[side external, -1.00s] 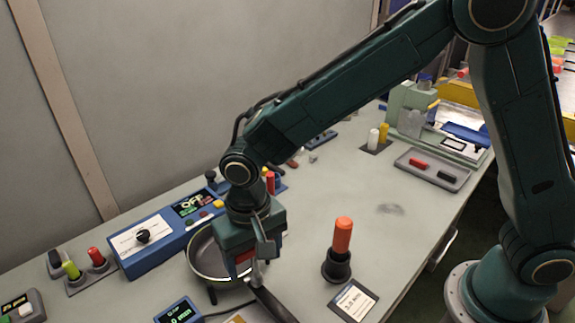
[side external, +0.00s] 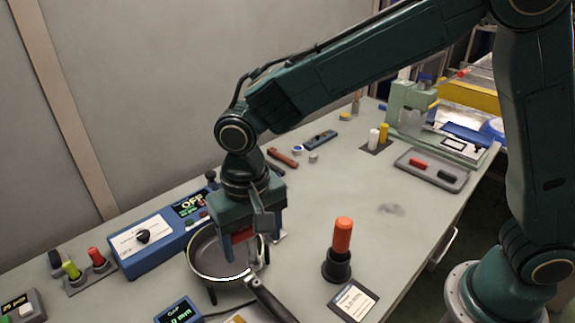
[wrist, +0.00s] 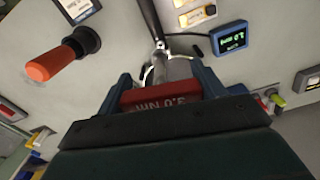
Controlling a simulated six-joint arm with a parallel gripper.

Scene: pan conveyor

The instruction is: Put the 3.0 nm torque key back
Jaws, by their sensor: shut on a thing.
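My gripper (side external: 246,236) is shut on the red torque key (side external: 241,234), over the right side of the pan (side external: 213,262). In the wrist view the key's red body (wrist: 160,97) sits between both jaws, with "3.0 NM" upside down on it. Its grey shank points away from my gripper, towards the pan's handle joint; whether it touches cannot be told. The dark pan handle (side external: 272,300) runs to the lower right. An orange-handled tool (side external: 342,234) stands upright in a black round holder (side external: 336,266), right of my gripper, behind a label card (side external: 353,299).
A blue control box (side external: 150,245) showing OFF stands left of the pan. A small blue display (side external: 179,312) with a cable is in front. A grey tray (side external: 432,170) with red and black pieces lies at the back right. The middle right of the table is clear.

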